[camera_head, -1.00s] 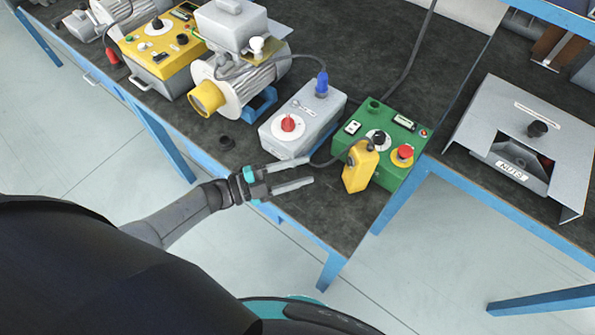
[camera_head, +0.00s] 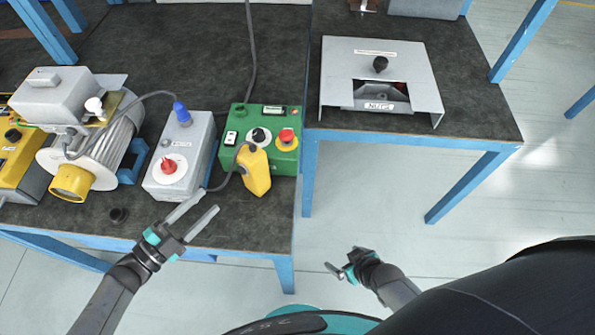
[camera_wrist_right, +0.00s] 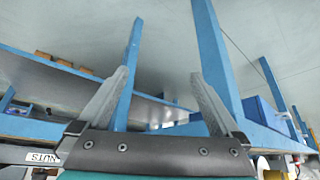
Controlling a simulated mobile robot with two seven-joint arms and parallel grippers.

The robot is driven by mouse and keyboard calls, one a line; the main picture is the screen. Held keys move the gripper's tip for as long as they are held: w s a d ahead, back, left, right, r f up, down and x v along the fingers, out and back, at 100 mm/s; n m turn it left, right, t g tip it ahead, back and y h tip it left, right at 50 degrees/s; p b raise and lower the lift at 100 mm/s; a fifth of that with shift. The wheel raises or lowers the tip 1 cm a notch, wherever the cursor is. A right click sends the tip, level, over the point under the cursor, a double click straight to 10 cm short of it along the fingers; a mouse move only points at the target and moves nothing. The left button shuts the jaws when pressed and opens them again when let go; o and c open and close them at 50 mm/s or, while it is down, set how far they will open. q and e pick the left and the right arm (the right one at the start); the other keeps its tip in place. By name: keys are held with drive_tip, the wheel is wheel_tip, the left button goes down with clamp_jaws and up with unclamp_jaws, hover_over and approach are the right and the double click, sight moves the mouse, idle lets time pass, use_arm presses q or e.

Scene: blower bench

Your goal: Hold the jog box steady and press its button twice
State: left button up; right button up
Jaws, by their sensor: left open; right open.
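A yellow hand-held box (camera_head: 256,172), which looks like the jog box, is at the front of the green control box (camera_head: 236,125) on the bench. A dark cable runs from it to the left. Its button cannot be made out. My left gripper (camera_head: 211,200) is open and empty, low over the front of the bench, left of the yellow box and apart from it. My right gripper (camera_head: 336,270) is open and empty, off the bench over the floor, to the right and nearer to me. Its two spread fingers show in the right wrist view (camera_wrist_right: 160,75).
The green box carries a red mushroom button (camera_head: 287,137) and a black knob (camera_head: 259,136). A grey box with a red knob (camera_head: 169,166) stands left of it. A motor (camera_head: 95,150) is further left. A sheet-metal cover (camera_head: 340,60) sits on the right bench.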

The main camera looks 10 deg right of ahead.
drive_tip(key=w+a+r+t+y, duration=0.1)
drive_tip(key=w+a+r+t, duration=0.1)
drive_tip(key=w+r, duration=0.35)
drive_tip(key=n+t+y, duration=0.3)
drive_tip(key=n+y, duration=0.1)
drive_tip(key=y, duration=0.1)
approach(254, 155)
drive_tip(key=x, duration=1.1)
drive_tip(key=shift+w+a, duration=0.1)
drive_tip(key=shift+w, duration=0.05)
clamp_jaws()
use_arm(q)
clamp_jaws()
idle(1.3)
